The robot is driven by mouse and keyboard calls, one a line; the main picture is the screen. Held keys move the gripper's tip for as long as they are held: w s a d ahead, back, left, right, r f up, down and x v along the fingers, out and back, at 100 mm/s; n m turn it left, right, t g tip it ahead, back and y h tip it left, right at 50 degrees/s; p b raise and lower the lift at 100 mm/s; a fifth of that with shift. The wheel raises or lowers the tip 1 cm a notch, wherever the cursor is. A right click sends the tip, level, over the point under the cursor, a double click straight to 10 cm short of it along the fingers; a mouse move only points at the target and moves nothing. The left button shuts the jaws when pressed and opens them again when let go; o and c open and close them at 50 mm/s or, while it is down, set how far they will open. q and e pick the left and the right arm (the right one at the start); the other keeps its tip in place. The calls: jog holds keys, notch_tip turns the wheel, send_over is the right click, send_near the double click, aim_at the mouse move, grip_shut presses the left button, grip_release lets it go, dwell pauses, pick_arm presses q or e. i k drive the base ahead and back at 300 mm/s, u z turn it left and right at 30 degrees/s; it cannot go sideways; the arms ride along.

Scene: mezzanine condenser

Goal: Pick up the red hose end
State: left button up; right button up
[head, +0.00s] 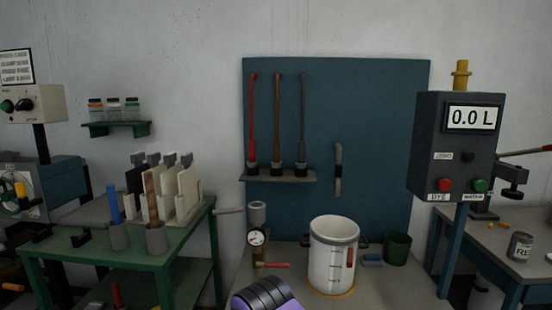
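A red hose (252,120) hangs upright against the dark blue back board (370,110). Its lower end sits in a dark fitting (251,168) at a small grey shelf (280,178). A brown hose (277,120) and a dark grey hose (303,120) hang beside it to the right, each with a similar dark fitting below.
A white bucket (333,262) stands on the bench below the board, with a gauge (257,238) to its left. A green bench (80,240) with upright panels is at left. A dark meter box (456,145) reading 0.0 L stands at right. A green cup (397,249) stands right of the bucket.

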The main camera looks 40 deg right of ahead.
aim_at(252, 163)
jog(key=z, duration=0.75)
jog(key=i, duration=0.75)
jog(key=z, duration=0.9)
